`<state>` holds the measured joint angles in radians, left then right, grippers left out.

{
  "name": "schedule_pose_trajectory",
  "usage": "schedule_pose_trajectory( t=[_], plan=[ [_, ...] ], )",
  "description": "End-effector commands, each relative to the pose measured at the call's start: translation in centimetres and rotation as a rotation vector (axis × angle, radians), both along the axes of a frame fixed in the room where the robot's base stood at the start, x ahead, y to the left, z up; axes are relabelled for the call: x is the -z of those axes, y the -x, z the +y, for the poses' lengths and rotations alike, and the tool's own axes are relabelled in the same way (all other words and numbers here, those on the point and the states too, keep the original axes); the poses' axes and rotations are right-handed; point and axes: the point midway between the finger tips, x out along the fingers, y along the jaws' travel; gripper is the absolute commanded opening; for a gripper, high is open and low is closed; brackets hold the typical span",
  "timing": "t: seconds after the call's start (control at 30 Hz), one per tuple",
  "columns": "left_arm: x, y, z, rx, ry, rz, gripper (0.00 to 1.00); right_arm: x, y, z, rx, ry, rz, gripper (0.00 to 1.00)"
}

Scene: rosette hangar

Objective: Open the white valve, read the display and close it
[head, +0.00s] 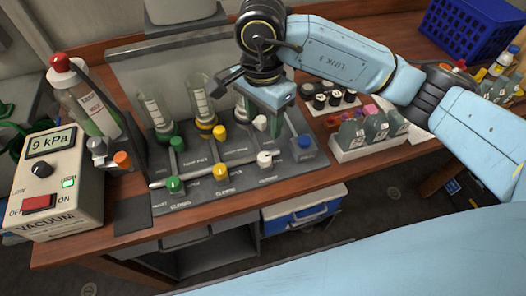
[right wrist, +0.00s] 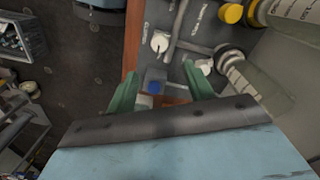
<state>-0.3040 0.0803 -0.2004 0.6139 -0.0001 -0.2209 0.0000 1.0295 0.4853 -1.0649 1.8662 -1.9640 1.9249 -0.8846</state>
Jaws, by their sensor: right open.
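The valve panel (head: 197,204) on the bench has green, yellow and white knobs in a front and a back row. The front white knob (head: 264,159) is below my right gripper (head: 264,118) in the head view, apart from it. A back white knob (head: 260,122) shows right by the fingers. In the right wrist view the open green fingers (right wrist: 163,84) have a blue knob (right wrist: 155,86) between them, with a white knob (right wrist: 160,42) above it. The other white knob (right wrist: 205,66) is near the right fingertip. The display (head: 50,141) reads 9 kPa. My left gripper is out of view.
The vacuum unit (head: 75,200) has a red switch (head: 39,202) and lit green lamp. Clear cylinders (head: 202,100) stand behind the knobs. Bottles in a white tray (head: 375,146) and black-capped vials (head: 335,97) stand right of the panel. A blue crate (head: 465,30) is farther right.

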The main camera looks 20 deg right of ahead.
Motion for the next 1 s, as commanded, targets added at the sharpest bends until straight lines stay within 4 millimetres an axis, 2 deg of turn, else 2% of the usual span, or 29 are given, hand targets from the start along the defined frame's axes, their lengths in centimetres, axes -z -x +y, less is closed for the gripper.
schedule_pose_trajectory(
  t=[0.3, 0.5, 0.7, 1.0],
  plan=[
    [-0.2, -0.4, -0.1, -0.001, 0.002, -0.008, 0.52, 6.5, 0.3, -0.1, 0.002, 0.002, 0.007, 0.52],
    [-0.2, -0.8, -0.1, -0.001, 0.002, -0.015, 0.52, 10.1, 0.4, -0.2, 0.002, 0.002, 0.005, 0.52],
    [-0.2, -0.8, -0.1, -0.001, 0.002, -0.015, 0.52, 11.9, 0.3, -0.2, 0.001, 0.000, 0.002, 0.52],
    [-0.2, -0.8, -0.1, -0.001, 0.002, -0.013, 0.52, 12.3, 0.3, -0.2, 0.001, 0.001, 0.000, 0.52]
  ],
)
